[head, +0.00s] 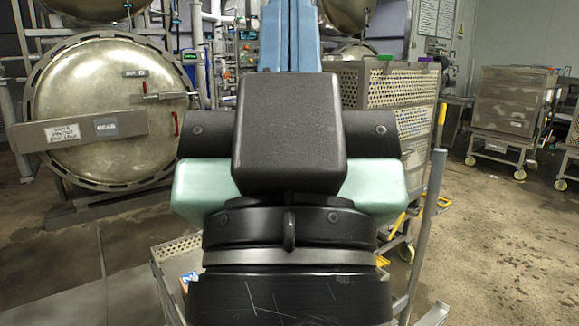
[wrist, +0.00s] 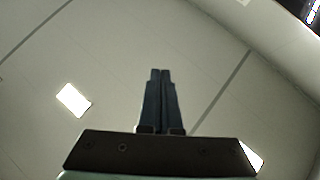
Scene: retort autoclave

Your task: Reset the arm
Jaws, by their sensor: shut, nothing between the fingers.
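In the wrist view my gripper (wrist: 160,72) points up toward a pale ceiling. Its two dark fingers stand side by side and meet along their length, with nothing held between them. In the head view my own arm fills the middle of the picture, with black and pale green links in front and a blue part rising behind. The fingertips do not show in the head view.
A round autoclave door (head: 115,165) stands shut at the left. A perforated metal crate (head: 375,85) stands behind my arm. Another wheeled crate (head: 510,103) stands at the right. A perforated tray (head: 170,250) is low in front.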

